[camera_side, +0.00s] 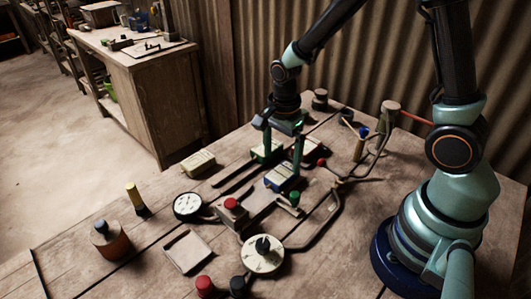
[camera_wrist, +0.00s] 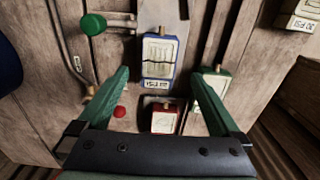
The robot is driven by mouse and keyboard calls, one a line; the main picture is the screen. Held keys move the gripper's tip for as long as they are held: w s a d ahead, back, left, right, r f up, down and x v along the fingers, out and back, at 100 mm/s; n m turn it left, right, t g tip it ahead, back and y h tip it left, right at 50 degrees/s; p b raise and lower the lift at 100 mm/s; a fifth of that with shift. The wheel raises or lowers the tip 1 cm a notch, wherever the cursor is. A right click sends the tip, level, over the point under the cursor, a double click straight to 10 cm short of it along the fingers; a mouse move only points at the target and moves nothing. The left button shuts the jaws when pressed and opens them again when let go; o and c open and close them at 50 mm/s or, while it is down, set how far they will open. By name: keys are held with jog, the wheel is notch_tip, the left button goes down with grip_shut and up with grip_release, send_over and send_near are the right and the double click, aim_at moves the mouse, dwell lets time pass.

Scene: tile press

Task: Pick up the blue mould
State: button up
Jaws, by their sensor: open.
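The blue mould (camera_wrist: 158,56) is a small block with a pale, marked top face, in the upper middle of the wrist view. In the side view the blue mould (camera_side: 280,178) lies on the table just below my gripper (camera_side: 283,152). My gripper (camera_wrist: 158,76) is open, with nothing held between its green fingers. In the wrist view the fingertips lie to the left and right of the blue mould's near end. I cannot tell the exact height of the fingers above it.
A green mould (camera_wrist: 214,82) is close to the right finger, and a red mould (camera_wrist: 163,118) lies between the fingers nearer the palm. A green knob (camera_wrist: 93,24) is at upper left. A dial (camera_side: 263,254) and a red button (camera_side: 231,204) stand in front. A cream block (camera_side: 198,163) is left.

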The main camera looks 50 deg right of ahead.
aim_at(282, 172)
jog(key=shift+s+f, duration=0.1)
jog(key=shift+f, duration=2.4)
grip_shut()
